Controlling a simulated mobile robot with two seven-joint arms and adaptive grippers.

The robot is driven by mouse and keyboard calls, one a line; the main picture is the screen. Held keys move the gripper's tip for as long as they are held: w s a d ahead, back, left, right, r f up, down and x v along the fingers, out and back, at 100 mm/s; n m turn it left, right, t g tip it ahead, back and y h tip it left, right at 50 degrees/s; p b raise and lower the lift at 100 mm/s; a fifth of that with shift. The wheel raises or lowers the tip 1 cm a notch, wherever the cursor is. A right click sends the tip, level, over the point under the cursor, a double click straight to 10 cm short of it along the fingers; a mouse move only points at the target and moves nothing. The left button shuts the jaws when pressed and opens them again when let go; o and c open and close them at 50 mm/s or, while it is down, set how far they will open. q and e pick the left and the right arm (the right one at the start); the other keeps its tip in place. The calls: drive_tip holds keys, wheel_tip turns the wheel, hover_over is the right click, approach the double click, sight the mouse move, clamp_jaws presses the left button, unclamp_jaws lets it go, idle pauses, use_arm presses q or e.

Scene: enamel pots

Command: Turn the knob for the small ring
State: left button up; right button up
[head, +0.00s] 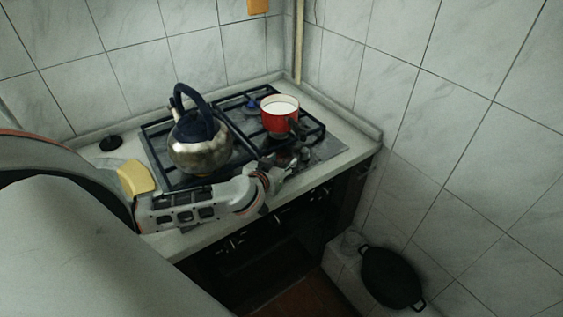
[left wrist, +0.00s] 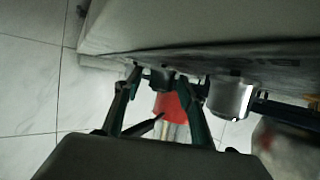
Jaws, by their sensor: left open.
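The gas hob (head: 150,147) is set in the pale counter, with black grates. My left gripper (head: 290,161) is low at the hob's front right, in front of the red pot. In the left wrist view its open fingers (left wrist: 160,75) point at the hob's edge, with a dark, knob-like piece (left wrist: 163,78) between the tips; I cannot tell whether they touch it. A silver cylinder (left wrist: 230,98), perhaps another knob, is to its right. In the head view the gripper hides most of the knob area. Which knob serves the small ring cannot be told.
A steel kettle (head: 200,150) with a dark handle stands on the left grate. A yellow sponge (head: 136,177) lies left. Tiled wall (head: 450,130) bounds the right.

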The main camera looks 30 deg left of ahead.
use_arm(q)
drive_tip(key=shift+c, duration=0.5)
drive_tip(key=c, duration=1)
drive_tip(key=shift+n+y, duration=0.4)
drive_tip(key=shift+y, duration=0.1)
drive_tip(key=shift+c, duration=0.2)
drive_tip(key=shift+d+n+g+y, duration=0.15)
drive_tip(key=shift+n+g+y, duration=0.45)
drive_tip(key=shift+n+y, duration=0.35)
drive_tip(key=n+g+y, duration=0.2)
drive_tip(key=n+y, duration=0.1)
drive_tip(key=shift+f+n+y, duration=0.1)
drive_tip(key=shift+n+y, duration=0.15)
drive_tip(key=shift+n, duration=0.1)
drive_tip(key=n+g+y, duration=0.3)
drive_tip(key=n+g, duration=0.1)
drive_tip(key=shift+g, duration=0.3)
drive_tip(key=shift+n+g+y, duration=0.6)
drive_tip(key=shift+n+g, duration=1)
drive_tip(key=shift+n, duration=0.1)
drive_tip(key=shift+g, duration=0.3)
